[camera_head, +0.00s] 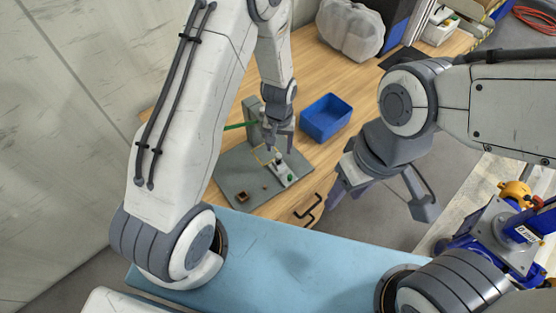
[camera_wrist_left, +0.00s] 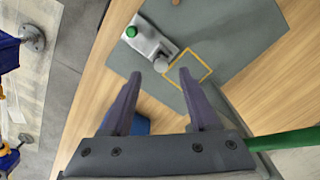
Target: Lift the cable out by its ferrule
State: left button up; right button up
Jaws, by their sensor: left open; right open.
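A grey fixture (camera_wrist_left: 148,40) with a green round knob (camera_wrist_left: 131,31) lies on the grey-green board (camera_wrist_left: 225,35) in the left wrist view. A small pale round end (camera_wrist_left: 161,65) at the fixture shows between my left fingertips; I cannot tell whether it is the ferrule. A green rod or cable (camera_wrist_left: 285,138) comes in from the right, and also shows in the head view (camera_head: 236,126). My left gripper (camera_head: 279,146) is open above the board, fingers (camera_wrist_left: 160,73) apart and empty. My right gripper (camera_head: 382,196) is open and empty, away from the board.
A yellow square outline (camera_wrist_left: 188,67) is on the board beside the fixture. A blue bin (camera_head: 325,118) stands right of the board on the wooden table (camera_head: 340,80). A grey upright block (camera_head: 252,108) stands at the board's back. A black handle (camera_head: 308,208) is at the table's front.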

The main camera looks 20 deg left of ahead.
aim_at(279, 155)
pick_arm(q)
notch_tip(279, 155, down, 4)
jog(key=shift+a+r+p, duration=0.1)
jog(key=shift+p, duration=0.7)
jog(key=shift+f, duration=0.65)
grip_shut()
